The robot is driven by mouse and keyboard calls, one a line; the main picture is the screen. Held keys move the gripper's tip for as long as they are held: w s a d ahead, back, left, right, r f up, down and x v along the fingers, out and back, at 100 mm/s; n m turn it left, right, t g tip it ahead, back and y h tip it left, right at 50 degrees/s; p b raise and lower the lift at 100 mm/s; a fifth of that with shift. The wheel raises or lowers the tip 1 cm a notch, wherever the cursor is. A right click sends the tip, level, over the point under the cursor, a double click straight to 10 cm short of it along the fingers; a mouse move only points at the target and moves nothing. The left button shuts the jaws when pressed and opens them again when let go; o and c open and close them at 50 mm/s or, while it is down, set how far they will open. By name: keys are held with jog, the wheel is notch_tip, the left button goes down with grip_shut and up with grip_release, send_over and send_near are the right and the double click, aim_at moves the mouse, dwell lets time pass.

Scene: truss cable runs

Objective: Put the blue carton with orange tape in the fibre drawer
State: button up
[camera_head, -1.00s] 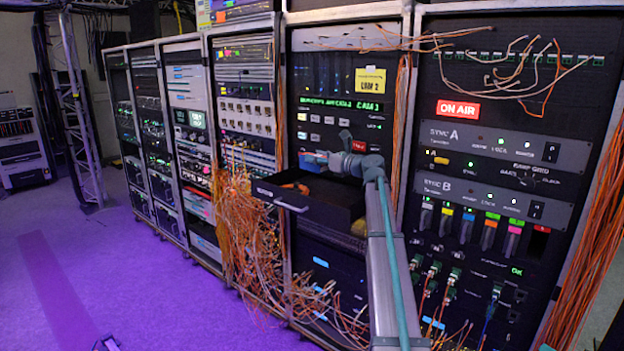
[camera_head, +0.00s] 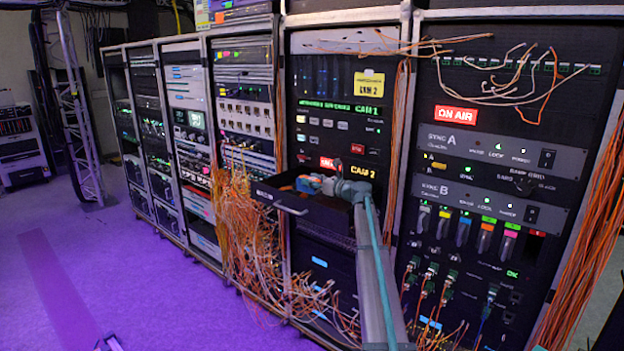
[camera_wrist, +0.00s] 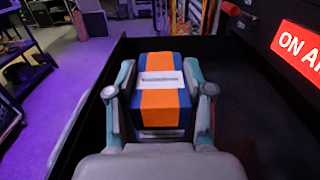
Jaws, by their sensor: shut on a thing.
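The blue carton with orange tape (camera_wrist: 158,75) is between the two fingers of my gripper (camera_wrist: 158,100) in the wrist view. It has a white label on its top. In the head view the carton (camera_head: 309,184) shows as a small blue patch at the end of my gripper (camera_head: 325,187). My gripper is shut on it. The open black drawer (camera_head: 303,213) juts out of the rack, and the carton is low at its opening, between the drawer walls. Whether it touches the drawer floor is hidden. An orange item (camera_head: 287,188) shows inside the drawer's left part.
A bundle of orange cables (camera_head: 243,230) hangs just left of the drawer. Sync panels and a lit ON AIR sign (camera_head: 463,116) are on the rack to the right. The purple floor (camera_head: 110,265) at left is open.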

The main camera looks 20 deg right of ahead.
jog(key=shift+s+a+f, duration=0.1)
jog(key=shift+s+f, duration=0.05)
jog(key=shift+f, duration=0.45)
jog(key=o, duration=1.2)
jog(key=shift+s+f, duration=0.1)
jog(key=shift+f, duration=0.1)
jog(key=shift+o, duration=0.2)
jog(key=shift+r, duration=0.55)
jog(key=b+v, duration=0.2)
jog(key=v, duration=0.5)
jog(key=shift+d+r, duration=0.15)
jog(key=shift+d, duration=0.05)
jog(key=shift+r, duration=0.1)
